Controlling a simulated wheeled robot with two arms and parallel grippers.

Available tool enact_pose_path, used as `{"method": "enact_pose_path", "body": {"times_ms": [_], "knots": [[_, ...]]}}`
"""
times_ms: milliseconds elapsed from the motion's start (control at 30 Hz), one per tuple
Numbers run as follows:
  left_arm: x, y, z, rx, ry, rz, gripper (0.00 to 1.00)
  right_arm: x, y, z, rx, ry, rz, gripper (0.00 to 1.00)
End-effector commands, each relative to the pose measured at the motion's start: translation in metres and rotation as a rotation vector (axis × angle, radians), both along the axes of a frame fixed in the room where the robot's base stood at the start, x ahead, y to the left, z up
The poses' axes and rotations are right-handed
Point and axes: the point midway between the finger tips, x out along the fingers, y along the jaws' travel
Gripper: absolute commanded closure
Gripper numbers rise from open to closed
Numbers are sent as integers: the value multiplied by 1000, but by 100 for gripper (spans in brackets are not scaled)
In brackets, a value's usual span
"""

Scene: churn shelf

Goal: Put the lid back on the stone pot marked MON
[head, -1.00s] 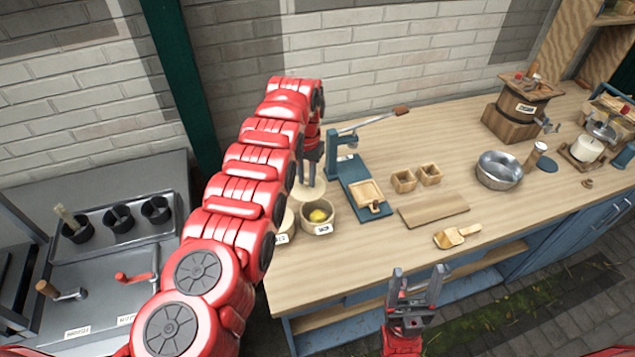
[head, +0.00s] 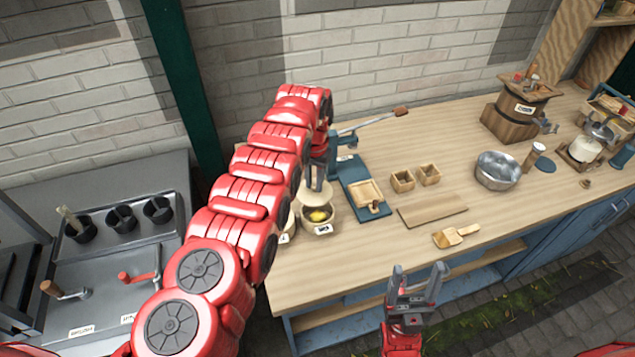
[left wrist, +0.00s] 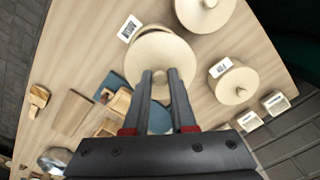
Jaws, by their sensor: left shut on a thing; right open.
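The open stone pot (head: 319,225) stands near the table's left end, a yellow content showing inside and a label on its front; the label's letters are too small to read in the head view. In the left wrist view the pot's rim (left wrist: 160,29) and label (left wrist: 129,28) show beyond the lid. My left gripper (head: 317,186) is shut on the pale round lid (head: 313,197) by its knob. The lid (left wrist: 147,58) hangs over the back of the pot and hides much of its mouth in the wrist view. My right gripper (head: 416,284) is open and empty in front of the table.
Two other lidded pots (left wrist: 236,88) stand close beside in the left wrist view. A wooden board (head: 432,210), scoop (head: 455,236) and steel bowl (head: 497,170) lie further right.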

Motion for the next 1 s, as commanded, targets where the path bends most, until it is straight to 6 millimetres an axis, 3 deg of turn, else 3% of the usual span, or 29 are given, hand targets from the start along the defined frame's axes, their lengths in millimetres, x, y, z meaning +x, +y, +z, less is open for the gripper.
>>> {"method": "enact_pose_path", "body": {"times_ms": [567,1000], "knots": [[-5,-8,-8,0,1,-38,100,0,0,5,0,0,0,34],[-4,-9,-46,0,0,-38,100,0,0,-30,0,0,0,34]]}}
